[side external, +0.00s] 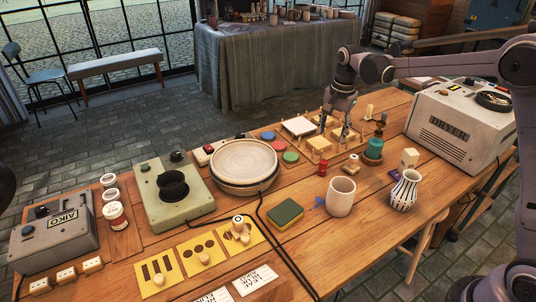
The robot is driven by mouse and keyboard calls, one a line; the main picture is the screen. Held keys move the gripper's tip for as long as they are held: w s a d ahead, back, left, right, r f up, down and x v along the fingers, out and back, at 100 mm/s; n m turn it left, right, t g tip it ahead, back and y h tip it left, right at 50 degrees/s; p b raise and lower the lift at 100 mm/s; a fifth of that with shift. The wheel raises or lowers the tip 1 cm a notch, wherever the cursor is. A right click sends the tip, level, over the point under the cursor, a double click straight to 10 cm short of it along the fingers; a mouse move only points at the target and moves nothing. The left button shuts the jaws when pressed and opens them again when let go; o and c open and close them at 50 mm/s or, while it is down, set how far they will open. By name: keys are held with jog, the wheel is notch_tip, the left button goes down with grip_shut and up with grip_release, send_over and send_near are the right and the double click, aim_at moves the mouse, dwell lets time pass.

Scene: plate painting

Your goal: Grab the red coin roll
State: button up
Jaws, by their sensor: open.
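A small red upright cylinder (323,167), which looks like the red coin roll, stands on the wooden table (300,195) behind the white cup. My gripper (335,131) points down with its fingers apart, over the wooden pegged rack and behind the red cylinder in the picture. It appears empty and apart from the cylinder. Its exact height above the rack is hard to tell.
A white cup (341,196), a striped vase (405,190) and a green sponge (286,214) stand in front. The pegged rack (319,144) and coloured discs (290,157) lie behind. A potter's wheel (245,162) is left, a dryer (455,130) right.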

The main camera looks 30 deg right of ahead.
jog(key=m+g, duration=0.1)
jog(key=m, duration=0.1)
send_near(324, 161)
jog(key=shift+w+d+f, duration=0.15)
jog(key=shift+d+f, duration=0.1)
jog(key=shift+f, duration=0.2)
notch_tip(324, 161, down, 11)
jog(key=shift+a+r, duration=0.15)
jog(key=shift+r, duration=0.05)
grip_shut()
